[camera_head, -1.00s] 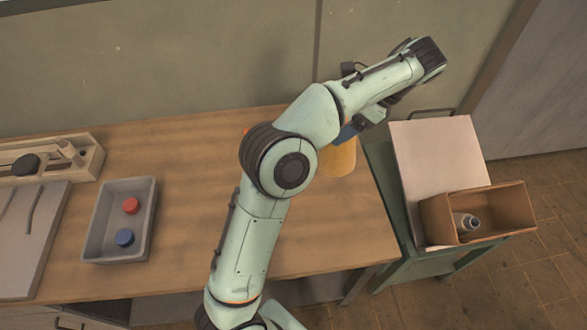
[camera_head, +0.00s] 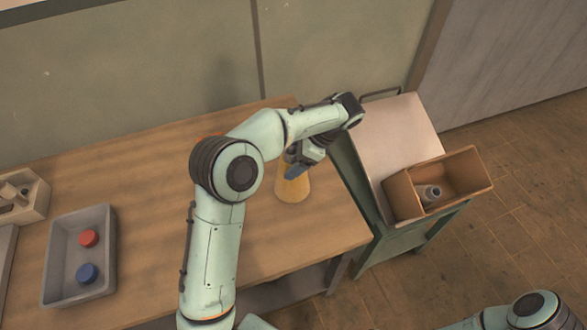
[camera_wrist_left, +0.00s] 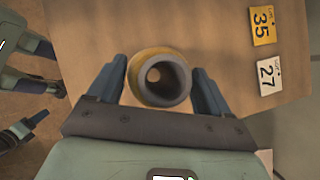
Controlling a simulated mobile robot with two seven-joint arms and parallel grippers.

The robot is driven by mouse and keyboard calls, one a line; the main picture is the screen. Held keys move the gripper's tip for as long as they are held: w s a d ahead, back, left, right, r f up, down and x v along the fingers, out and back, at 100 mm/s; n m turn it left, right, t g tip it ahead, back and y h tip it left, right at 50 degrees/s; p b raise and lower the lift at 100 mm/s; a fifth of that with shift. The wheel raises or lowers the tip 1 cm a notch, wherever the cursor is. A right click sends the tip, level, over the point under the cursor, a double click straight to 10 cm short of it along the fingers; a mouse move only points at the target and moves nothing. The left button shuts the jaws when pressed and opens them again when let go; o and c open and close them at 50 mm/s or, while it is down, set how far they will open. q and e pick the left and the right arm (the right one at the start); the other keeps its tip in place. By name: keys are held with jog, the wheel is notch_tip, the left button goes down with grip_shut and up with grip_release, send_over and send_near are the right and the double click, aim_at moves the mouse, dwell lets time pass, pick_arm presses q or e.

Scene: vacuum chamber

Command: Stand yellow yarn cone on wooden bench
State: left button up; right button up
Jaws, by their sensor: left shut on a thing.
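The yellow yarn cone (camera_head: 292,188) is upright, narrow end up, over the right part of the wooden bench (camera_head: 150,165). Its base appears at or just above the bench top; I cannot tell whether it touches. My left gripper (camera_head: 297,165) is shut on the cone's upper part, coming from above. In the left wrist view, the cone's dark open tube end (camera_wrist_left: 160,78) shows between the two blue fingers, with a yellow rim around it. My right arm shows at the lower right of the head view; its gripper is not clearly seen there.
A grey tray (camera_head: 60,250) with a red and a blue knob stands on the bench's left. A green cart (camera_head: 400,125) with an open box (camera_head: 405,200) stands right of the bench. Number tags (camera_wrist_left: 263,25) lie near one bench edge.

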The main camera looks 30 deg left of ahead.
pick_arm(q)
jog(key=f, duration=0.3)
jog(key=shift+s+f, duration=0.2)
jog(key=shift+f, duration=0.2)
pick_arm(e)
jog(key=shift+s+f, duration=0.4)
jog(key=shift+s, duration=0.15)
pick_arm(q)
jog(key=shift+w+f, duration=0.1)
jog(key=shift+f, duration=0.05)
pick_arm(e)
jog(key=shift+w, duration=0.1)
pick_arm(q)
jog(key=o, duration=1.4)
jog(key=p+v, duration=0.1)
jog(key=v, duration=1.1)
jog(key=shift+p, duration=0.35)
pick_arm(e)
jog(key=w+r, duration=0.3)
